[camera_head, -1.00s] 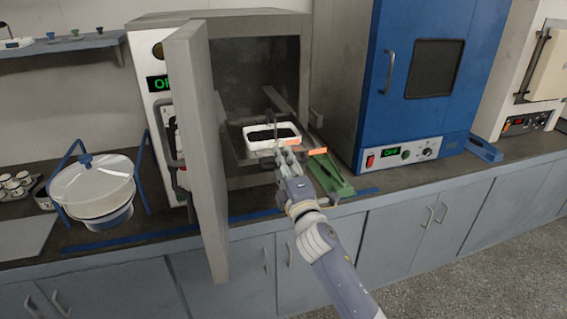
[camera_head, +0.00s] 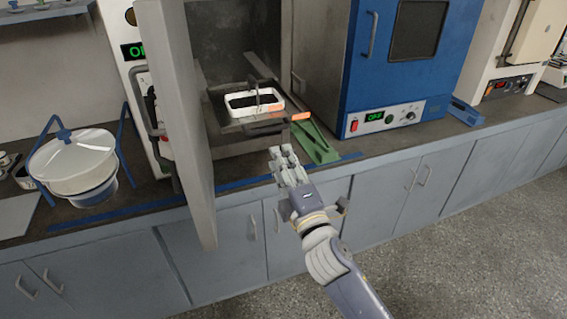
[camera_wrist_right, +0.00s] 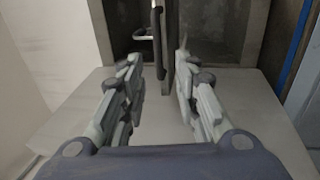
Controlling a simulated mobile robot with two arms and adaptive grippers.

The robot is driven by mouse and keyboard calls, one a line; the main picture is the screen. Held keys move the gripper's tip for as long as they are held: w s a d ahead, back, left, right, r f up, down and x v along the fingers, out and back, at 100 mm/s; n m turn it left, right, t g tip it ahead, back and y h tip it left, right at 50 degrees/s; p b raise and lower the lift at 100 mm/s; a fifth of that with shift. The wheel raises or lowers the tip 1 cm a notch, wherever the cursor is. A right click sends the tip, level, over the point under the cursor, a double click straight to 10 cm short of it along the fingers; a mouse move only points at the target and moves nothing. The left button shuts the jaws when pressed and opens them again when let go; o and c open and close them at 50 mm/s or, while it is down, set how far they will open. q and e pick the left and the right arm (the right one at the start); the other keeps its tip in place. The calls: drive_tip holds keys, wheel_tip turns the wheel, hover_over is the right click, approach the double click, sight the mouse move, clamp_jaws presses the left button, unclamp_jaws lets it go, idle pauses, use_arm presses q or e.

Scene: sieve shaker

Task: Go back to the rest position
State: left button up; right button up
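My right gripper (camera_head: 284,158) is in front of the counter edge in the head view, before the open grey oven (camera_head: 235,45). In the right wrist view its two fingers (camera_wrist_right: 158,72) stand apart, with nothing held between them. A white rectangular tray (camera_head: 240,112) sits on the pulled-out rack in the oven mouth, apart from the gripper. My left gripper is not in view.
The oven door (camera_head: 180,100) stands open and juts past the counter edge, left of my right arm. A green support (camera_head: 318,143) lies beside the rack. A blue oven (camera_head: 395,70) stands right, a lidded white pot (camera_head: 75,160) left. The floor at right is clear.

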idle(0.4)
drive_tip(key=s+d+f+m+g+h, duration=0.1)
drive_tip(key=d+f+m+g+h, duration=0.15)
drive_tip(key=f, duration=1.35)
drive_tip(key=s+d+f+m+g+h, duration=0.15)
drive_tip(key=d+f+m+g, duration=0.25)
drive_tip(key=f, duration=1.3)
drive_tip(key=s+d+f+m+g, duration=0.2)
drive_tip(key=s+d+f, duration=0.1)
drive_tip(key=s+f, duration=0.55)
drive_tip(key=s+d+f+m+g, duration=0.3)
drive_tip(key=s+f, duration=0.3)
drive_tip(key=f, duration=0.5)
drive_tip(key=s+d+f+m+g, duration=0.2)
drive_tip(key=s+f, duration=0.3)
drive_tip(key=s, duration=0.7)
drive_tip(key=s+d+f+m+g+h, duration=0.1)
drive_tip(key=s+f, duration=0.5)
drive_tip(key=s, duration=0.6)
drive_tip(key=s+d+f+m+g+h, duration=0.1)
drive_tip(key=s+d+f+m+g, duration=0.2)
drive_tip(key=s, duration=0.9)
wheel_tip(320, 180, down, 2)
drive_tip(key=shift+d+f+m+g, duration=0.3)
drive_tip(key=shift+d+m, duration=0.55)
drive_tip(key=shift+d, duration=0.35)
